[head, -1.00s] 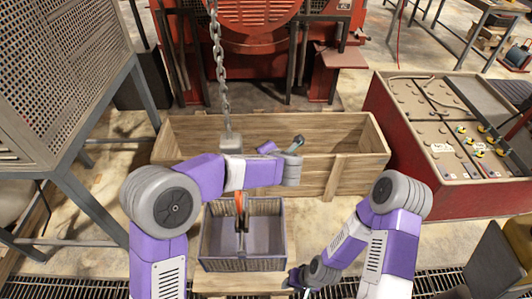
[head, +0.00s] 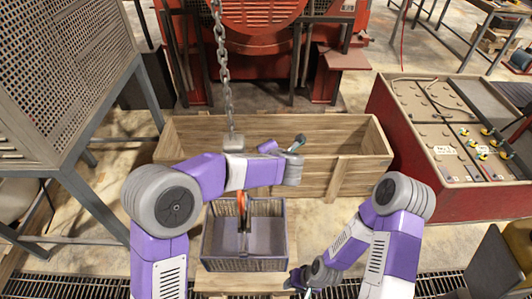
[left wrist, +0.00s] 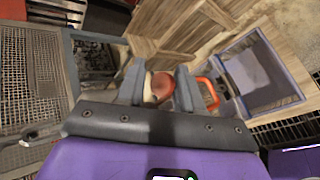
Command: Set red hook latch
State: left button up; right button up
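A heavy chain (head: 222,60) hangs down to a grey block (head: 233,142); my left arm covers what is below it. In the left wrist view a rounded red part (left wrist: 164,84), with a cream part beside it, shows between the fingers of my left gripper (left wrist: 159,79). It may be the red hook; no latch can be made out. The fingers stand apart, and I cannot tell whether they touch it. An orange loop (left wrist: 208,92) is just right of the fingers; it also shows above the basket in the head view (head: 241,202). My right gripper (head: 298,281) is low, its fingers unclear.
A red box with studded top (head: 430,185) is at right, a mesh-sided frame (head: 55,70) at left, a red machine (head: 255,45) at the back.

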pick_arm(q)
jog(key=p+v, duration=0.1)
jog(key=v, duration=0.6)
jog(key=shift+s+r, duration=0.2)
pick_arm(e)
jog(key=shift+r, duration=0.7)
pick_arm(q)
jog(key=shift+d+f, duration=0.1)
pick_arm(e)
jog(key=shift+s, duration=0.1)
